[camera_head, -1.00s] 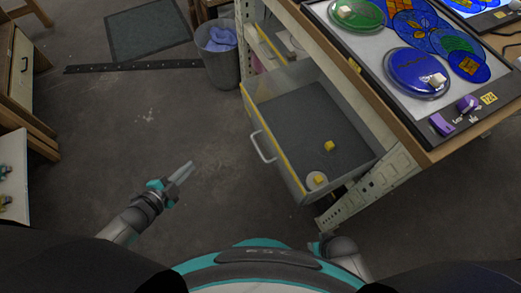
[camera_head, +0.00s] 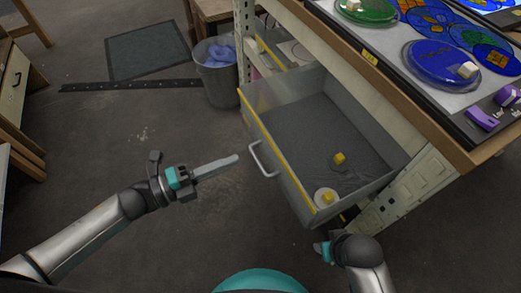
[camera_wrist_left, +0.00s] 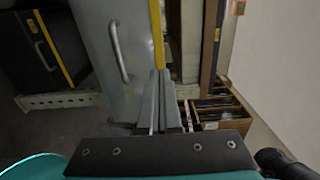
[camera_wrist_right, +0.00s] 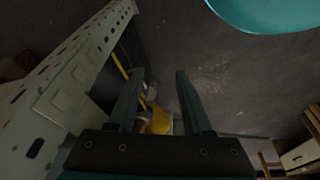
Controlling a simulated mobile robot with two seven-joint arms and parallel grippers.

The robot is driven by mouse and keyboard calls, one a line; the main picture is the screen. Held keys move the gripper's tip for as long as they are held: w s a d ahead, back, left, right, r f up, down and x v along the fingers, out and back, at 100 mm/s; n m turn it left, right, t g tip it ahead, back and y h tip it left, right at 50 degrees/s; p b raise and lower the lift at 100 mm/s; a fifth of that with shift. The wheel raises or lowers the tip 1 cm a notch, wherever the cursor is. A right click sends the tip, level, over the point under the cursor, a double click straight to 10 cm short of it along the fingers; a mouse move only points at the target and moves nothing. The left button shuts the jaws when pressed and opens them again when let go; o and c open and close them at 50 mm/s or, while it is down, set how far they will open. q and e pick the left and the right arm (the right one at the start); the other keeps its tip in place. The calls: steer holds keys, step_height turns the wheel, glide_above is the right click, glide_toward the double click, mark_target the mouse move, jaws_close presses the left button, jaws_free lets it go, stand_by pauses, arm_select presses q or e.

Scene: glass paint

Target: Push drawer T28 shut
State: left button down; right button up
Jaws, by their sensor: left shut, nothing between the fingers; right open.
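The grey drawer (camera_head: 300,188) stands pulled out from under the bench, with a yellow strip along its top edge and a pale bar handle (camera_head: 262,160) on its front. I cannot read a label on it. My left gripper (camera_head: 236,160) is shut and empty, its fingers pointing at the front with a small gap to the handle. In the left wrist view its fingertips (camera_wrist_left: 162,75) overlap the front panel (camera_wrist_left: 95,30) near the yellow strip; contact cannot be told. My right gripper (camera_wrist_right: 157,85) is open and low, by the drawer's near corner and the perforated post.
A yellow cube (camera_head: 339,158) and a white round piece (camera_head: 320,205) with a yellow block lie in the drawer. A bin (camera_head: 218,82) with a blue bag stands beyond it. The bench (camera_head: 480,150) carries coloured glass discs.

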mark_target(273, 145)
arm_select(q)
steer(key=b+x, duration=0.1)
steer(key=x, duration=0.5)
steer(key=shift+w+d, duration=0.15)
steer(key=shift+d, duration=0.15)
steer(key=shift+b+x, duration=0.35)
steer(key=shift+x, duration=0.5)
arm_select(e)
steer(key=shift+t, duration=0.3)
steer(key=shift+w+a+r, duration=0.1)
steer(key=shift+w+r, duration=0.1)
steer(key=shift+r, duration=0.45)
steer(key=shift+w+d+r, duration=0.1)
steer(key=shift+w+r, duration=0.1)
steer(key=shift+r, duration=0.5)
steer(key=shift+w+a+r, duration=0.1)
steer(key=shift+w+r, duration=0.1)
steer(key=shift+r, duration=0.45)
